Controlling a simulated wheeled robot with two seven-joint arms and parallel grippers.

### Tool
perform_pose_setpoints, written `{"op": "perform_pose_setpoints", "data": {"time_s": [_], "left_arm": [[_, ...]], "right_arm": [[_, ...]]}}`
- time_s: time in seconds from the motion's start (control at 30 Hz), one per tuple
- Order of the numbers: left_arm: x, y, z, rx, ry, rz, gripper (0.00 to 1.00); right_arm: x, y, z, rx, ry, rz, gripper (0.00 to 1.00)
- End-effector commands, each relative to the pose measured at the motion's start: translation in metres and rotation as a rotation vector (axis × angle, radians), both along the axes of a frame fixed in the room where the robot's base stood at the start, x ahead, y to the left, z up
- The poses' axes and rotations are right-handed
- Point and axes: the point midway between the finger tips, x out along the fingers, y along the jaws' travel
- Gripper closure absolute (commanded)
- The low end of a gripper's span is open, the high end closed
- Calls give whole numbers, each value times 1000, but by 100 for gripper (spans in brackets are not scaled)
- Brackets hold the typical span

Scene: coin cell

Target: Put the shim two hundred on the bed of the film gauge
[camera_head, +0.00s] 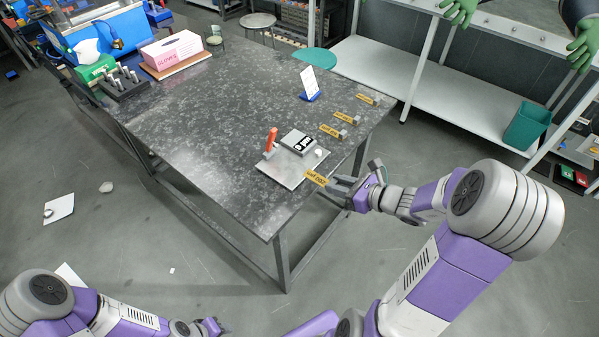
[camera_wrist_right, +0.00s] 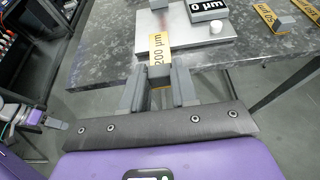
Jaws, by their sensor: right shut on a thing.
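The film gauge is a flat silver plate with a red-orange handle, a white knob and a display (camera_head: 298,142) reading 0 µm. Its bed (camera_head: 285,170) lies near the table's front right corner; it also shows in the wrist view (camera_wrist_right: 190,47). The shim two hundred (camera_head: 316,178) is a yellow strip marked 200 µm (camera_wrist_right: 159,55) with a grey grip block. My right gripper (camera_head: 345,187) is shut on the block (camera_wrist_right: 158,76). The strip's far end overlaps the bed's near edge in view; I cannot tell whether it touches. My left gripper (camera_head: 211,326) is far from the table, its jaws unclear.
Other yellow shims with grey blocks (camera_head: 330,130) (camera_head: 345,118) (camera_head: 367,98) lie along the table's right edge. A blue stand with a white card (camera_head: 310,84) stands behind the gauge. A glove box (camera_head: 172,50) and black rack (camera_head: 124,84) are far left. The table's middle is clear.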

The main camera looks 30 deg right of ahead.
Motion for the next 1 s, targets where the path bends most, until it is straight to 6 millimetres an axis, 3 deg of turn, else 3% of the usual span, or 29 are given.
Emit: {"op": "perform_pose_setpoints", "data": {"time_s": [0.2,0.43,0.63,0.87,1.0], "left_arm": [[0,0,-9,0,0,0,57],[0,0,-13,0,0,0,57],[0,0,-15,0,0,0,57],[0,0,-29,0,0,0,57],[0,0,-28,0,0,0,57]], "right_arm": [[57,25,-2,1,-1,6,100],[102,42,-1,1,0,3,100],[112,46,-4,1,1,1,100],[111,46,-36,2,4,0,100],[111,46,-36,0,1,1,100]]}}
